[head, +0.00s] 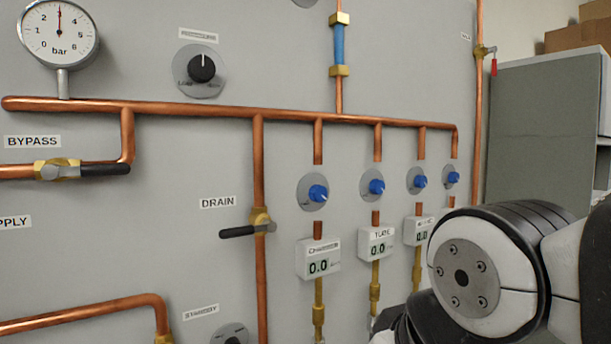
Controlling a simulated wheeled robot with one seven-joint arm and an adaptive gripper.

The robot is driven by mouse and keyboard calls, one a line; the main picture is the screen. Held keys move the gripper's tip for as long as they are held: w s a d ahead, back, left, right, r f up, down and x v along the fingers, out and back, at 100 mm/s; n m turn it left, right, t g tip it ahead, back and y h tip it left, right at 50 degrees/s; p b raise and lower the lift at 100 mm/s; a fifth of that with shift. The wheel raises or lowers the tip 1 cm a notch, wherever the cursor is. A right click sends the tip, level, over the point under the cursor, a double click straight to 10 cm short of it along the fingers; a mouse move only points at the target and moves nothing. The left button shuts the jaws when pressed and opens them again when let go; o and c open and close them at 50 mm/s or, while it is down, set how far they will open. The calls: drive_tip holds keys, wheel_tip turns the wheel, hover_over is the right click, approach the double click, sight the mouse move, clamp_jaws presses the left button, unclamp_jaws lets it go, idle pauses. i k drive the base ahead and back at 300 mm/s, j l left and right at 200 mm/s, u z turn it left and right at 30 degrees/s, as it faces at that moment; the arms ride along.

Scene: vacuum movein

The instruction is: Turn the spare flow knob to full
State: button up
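Several blue flow knobs sit in a row on round grey dials on the panel. The third blue knob (420,181) is above a display with a label too small to read. The rightmost blue knob (452,177) has the area below it hidden by my arm. No readable SPARE label shows, so I cannot confirm which knob is the spare. My arm fills the lower right; my gripper is not in view.
Copper pipes run across the panel, with a DRAIN valve handle (240,232) and a BYPASS valve handle (104,169) at the left. A black knob (202,68) and a pressure gauge (59,33) are above. A grey cabinet (540,130) stands at the right.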

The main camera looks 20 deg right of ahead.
sight(453, 177)
drive_tip(key=z, duration=1.1)
